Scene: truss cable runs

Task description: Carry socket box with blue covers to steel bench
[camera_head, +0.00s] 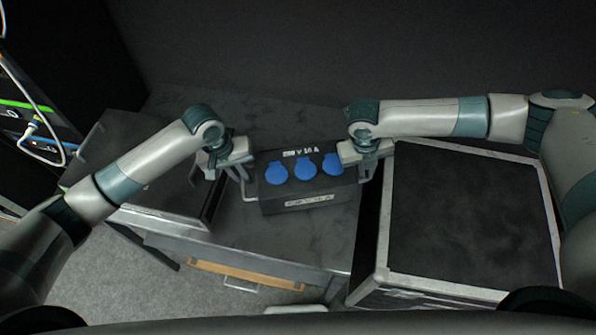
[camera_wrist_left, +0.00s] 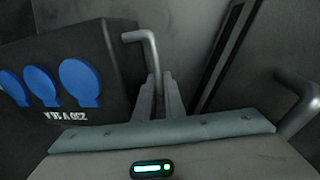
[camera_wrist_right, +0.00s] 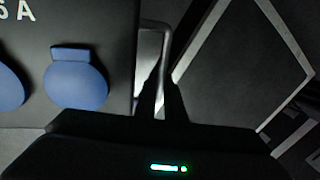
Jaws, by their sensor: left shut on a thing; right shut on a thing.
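The socket box (camera_head: 310,190) is black with three blue round covers and pale labels, in the middle of the head view. It has a metal handle at each end. My left gripper (camera_head: 243,178) is shut on its left handle, which also shows in the left wrist view (camera_wrist_left: 147,45). My right gripper (camera_head: 364,174) is shut on its right handle, seen too in the right wrist view (camera_wrist_right: 158,27). The grey bench top (camera_head: 285,243), which looks like the steel bench, lies beneath the box. I cannot tell whether the box touches it.
A large black case with metal edges (camera_head: 470,220) stands close on the right. A dark flat case (camera_head: 150,165) is on the left. A rack with lights and cables (camera_head: 35,125) is at the far left. Bare bench top shows in front of the box.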

